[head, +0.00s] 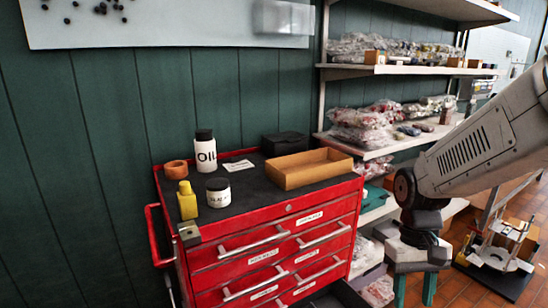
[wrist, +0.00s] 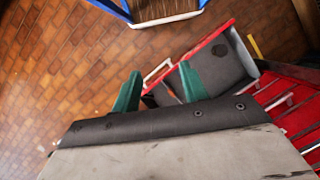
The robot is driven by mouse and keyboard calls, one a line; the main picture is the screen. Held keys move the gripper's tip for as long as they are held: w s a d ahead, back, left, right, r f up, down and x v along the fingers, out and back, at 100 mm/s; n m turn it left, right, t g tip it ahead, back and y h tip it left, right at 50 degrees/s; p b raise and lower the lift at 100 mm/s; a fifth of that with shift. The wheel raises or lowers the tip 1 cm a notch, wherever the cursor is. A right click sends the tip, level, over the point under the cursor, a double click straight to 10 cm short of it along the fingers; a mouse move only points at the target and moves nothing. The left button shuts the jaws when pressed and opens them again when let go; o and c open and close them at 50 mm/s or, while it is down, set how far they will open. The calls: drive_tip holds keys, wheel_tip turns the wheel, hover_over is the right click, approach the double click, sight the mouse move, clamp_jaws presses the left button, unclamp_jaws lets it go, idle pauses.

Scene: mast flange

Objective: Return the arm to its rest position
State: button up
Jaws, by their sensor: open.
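My arm (head: 470,150) reaches in from the right edge of the head view. My gripper (head: 415,290) hangs at its end, pointing down, to the right of the red tool cabinet (head: 210,255). Its green fingers are apart, with nothing visible between them. In the wrist view my gripper (wrist: 158,90) shows two spread green fingers, over the brick floor and beside an open drawer (wrist: 215,62) of the cabinet. Some of the drawer is hidden behind the fingers and gripper body.
The cabinet top holds an oil bottle (head: 205,151), a white jar (head: 218,192), a yellow bottle (head: 187,200), an orange ring (head: 176,170) and a cardboard tray (head: 345,165). Shelves (head: 400,68) with wrapped parts stand behind. A wheeled stand (head: 500,250) is at right. Brick floor (wrist: 60,70) is clear at left.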

drive_tip(key=s+r+t, duration=0.5)
drive_tip(key=s+r, duration=0.6)
drive_tip(key=s, duration=0.2)
drive_tip(key=shift+a+r, duration=0.15)
drive_tip(key=shift+r, duration=0.2)
drive_tip(key=shift+s, duration=0.1)
idle(1.2)
